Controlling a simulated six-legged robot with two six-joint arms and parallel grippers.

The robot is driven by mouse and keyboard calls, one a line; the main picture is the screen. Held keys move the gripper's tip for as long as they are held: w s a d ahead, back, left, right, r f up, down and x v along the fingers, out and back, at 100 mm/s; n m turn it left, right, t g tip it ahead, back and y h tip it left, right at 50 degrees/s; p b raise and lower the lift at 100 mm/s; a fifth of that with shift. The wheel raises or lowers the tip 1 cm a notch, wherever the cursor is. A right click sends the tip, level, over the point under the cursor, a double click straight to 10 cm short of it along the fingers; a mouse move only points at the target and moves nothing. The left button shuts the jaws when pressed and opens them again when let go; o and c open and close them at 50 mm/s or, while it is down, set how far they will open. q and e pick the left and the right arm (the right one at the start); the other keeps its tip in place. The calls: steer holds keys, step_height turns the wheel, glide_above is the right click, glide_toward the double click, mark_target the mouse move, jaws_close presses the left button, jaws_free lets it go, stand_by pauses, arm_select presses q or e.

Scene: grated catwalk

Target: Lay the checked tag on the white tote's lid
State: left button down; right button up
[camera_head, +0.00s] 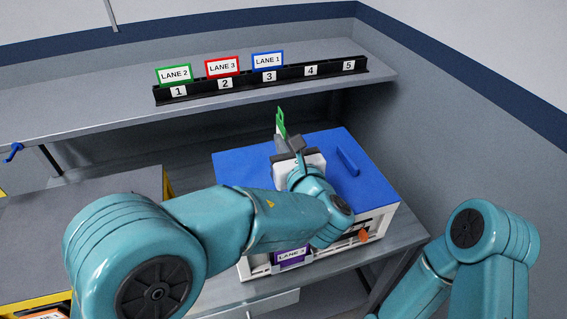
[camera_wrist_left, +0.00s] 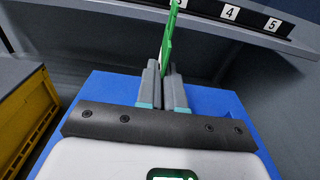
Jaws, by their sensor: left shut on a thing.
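My left gripper (camera_head: 284,140) is shut on a thin green tag (camera_head: 281,121), held upright above the blue lid (camera_head: 236,167) of the white tote (camera_head: 383,219). The tag is seen nearly edge-on, so its face and any check mark cannot be made out. In the left wrist view the green tag (camera_wrist_left: 168,38) stands up from between the closed fingers (camera_wrist_left: 162,78), with the blue lid (camera_wrist_left: 222,102) below. My left forearm hides part of the tote's front. My right arm shows at the lower right, but its gripper is out of view.
A black rack (camera_head: 262,83) numbered 1 to 5 stands on the shelf behind, with green, red and blue lane cards. The lid has a raised blue handle (camera_head: 348,161). A purple lane label (camera_head: 291,256) and an orange piece (camera_head: 363,235) are on the tote's front.

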arm_select(q)
step_height(320, 180, down, 6)
steer(key=shift+r+p, duration=0.15)
steer(key=shift+p, duration=0.15)
steer(key=shift+a+f, duration=0.1)
steer(key=shift+f, duration=0.15)
steer(key=shift+f+b, duration=0.3)
steer(key=shift+b, duration=0.05)
steer(key=shift+f+b, duration=0.35)
steer(key=shift+b, duration=0.15)
steer(key=c, duration=1.3)
jaws_free()
steer(key=shift+r, duration=0.1)
